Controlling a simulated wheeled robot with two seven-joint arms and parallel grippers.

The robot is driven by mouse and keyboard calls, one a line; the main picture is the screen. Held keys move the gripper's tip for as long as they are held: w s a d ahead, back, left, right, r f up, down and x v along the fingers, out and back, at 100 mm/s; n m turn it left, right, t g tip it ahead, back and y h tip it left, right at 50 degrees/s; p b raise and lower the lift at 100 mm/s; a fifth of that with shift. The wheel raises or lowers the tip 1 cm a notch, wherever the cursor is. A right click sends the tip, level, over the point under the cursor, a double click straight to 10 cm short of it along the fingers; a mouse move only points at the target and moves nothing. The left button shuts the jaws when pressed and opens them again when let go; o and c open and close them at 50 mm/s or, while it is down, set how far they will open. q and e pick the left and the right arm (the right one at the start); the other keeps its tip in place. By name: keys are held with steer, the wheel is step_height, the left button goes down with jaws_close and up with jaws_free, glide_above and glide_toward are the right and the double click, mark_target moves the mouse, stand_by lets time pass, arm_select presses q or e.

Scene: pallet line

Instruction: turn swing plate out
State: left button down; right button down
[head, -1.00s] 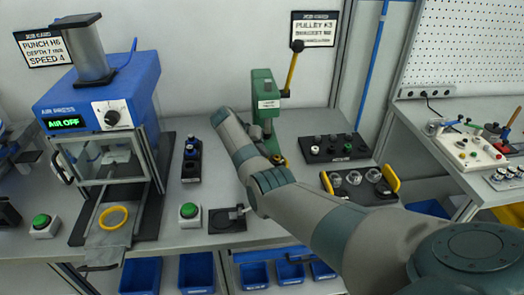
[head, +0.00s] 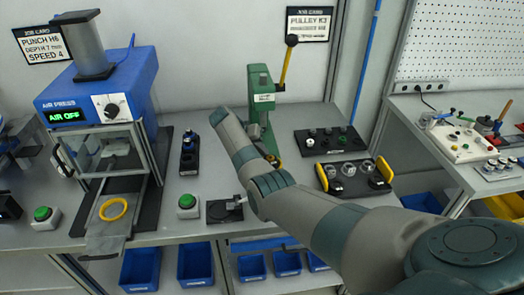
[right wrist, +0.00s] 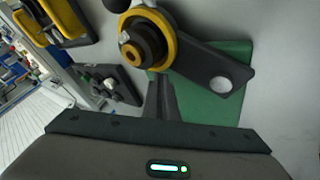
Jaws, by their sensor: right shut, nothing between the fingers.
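The green press (head: 262,92) stands at the back of the bench, its lower part partly hidden by my right arm. In the right wrist view, a dark flat arm (right wrist: 205,72) with a pale round spot near its end lies over the press's green base (right wrist: 220,107). It looks like the swing plate. At its other end is a yellow ring (right wrist: 168,53) around a black hub with a bronze centre. My right gripper (right wrist: 162,78) is shut and empty, its fingertips close to the ring and the plate; contact cannot be told. In the head view its fingers are hidden. My left gripper is out of view.
A tray with yellow handles (head: 320,178) and a black tray of knobs (head: 302,143) lie right of the press. The blue air press (head: 75,98), a green button (head: 187,201) and a black fixture (head: 218,215) stand to the left.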

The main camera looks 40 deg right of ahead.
steer(key=shift+s+a, duration=0.2)
steer(key=shift+s, duration=0.05)
steer(key=shift+s+a+m+g+b, duration=0.35)
steer(key=shift+m+g+b, duration=0.15)
steer(key=shift+m+b, duration=0.25)
stand_by(1.4)
steer(key=shift+d, duration=0.15)
